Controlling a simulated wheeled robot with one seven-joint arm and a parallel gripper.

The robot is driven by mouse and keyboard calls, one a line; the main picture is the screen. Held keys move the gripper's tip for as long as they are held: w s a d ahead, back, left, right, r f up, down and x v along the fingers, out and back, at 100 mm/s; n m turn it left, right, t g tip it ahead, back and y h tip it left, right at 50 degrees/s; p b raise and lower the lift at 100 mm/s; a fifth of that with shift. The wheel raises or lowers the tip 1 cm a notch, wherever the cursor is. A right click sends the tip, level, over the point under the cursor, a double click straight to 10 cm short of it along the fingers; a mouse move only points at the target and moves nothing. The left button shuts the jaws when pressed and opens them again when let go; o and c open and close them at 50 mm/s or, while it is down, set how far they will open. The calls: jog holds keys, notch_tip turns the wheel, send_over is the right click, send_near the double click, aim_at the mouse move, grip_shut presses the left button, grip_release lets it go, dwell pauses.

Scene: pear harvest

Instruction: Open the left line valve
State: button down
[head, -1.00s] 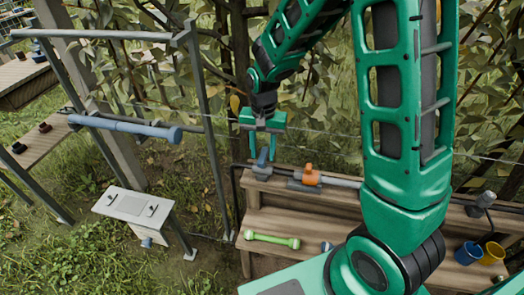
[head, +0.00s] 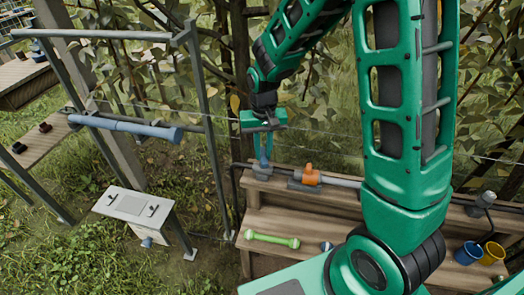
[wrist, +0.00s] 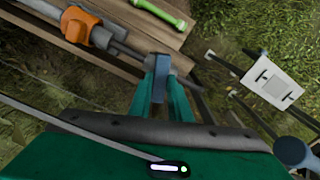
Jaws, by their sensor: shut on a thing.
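The line valve with a blue-grey lever handle (head: 263,163) sits at the left end of the grey pipe, on the upper wooden shelf. My gripper (head: 262,157) reaches down from above and is shut on this handle. In the wrist view, the green fingers (wrist: 159,85) have the blue handle (wrist: 160,72) between their tips. The handle stands up from the grey valve body, which the fingers partly hide in the wrist view.
An orange fitting (head: 311,174) sits on the pipe just right of the valve. A green tool (head: 271,240) lies on the lower shelf, with blue (head: 467,253) and yellow (head: 493,252) cups at right. A metal frame (head: 208,110) stands to the left, with a white box (head: 134,207) before it.

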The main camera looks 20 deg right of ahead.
aim_at(263, 154)
jog(key=n, duration=1.3)
jog(key=shift+w+n, duration=0.1)
jog(key=shift+n, duration=0.3)
jog(key=shift+r, duration=0.1)
jog(key=c, duration=1.6)
grip_release()
jog(key=shift+c, duration=0.2)
notch_tip(263, 154, up, 11)
jog(key=shift+f, duration=0.2)
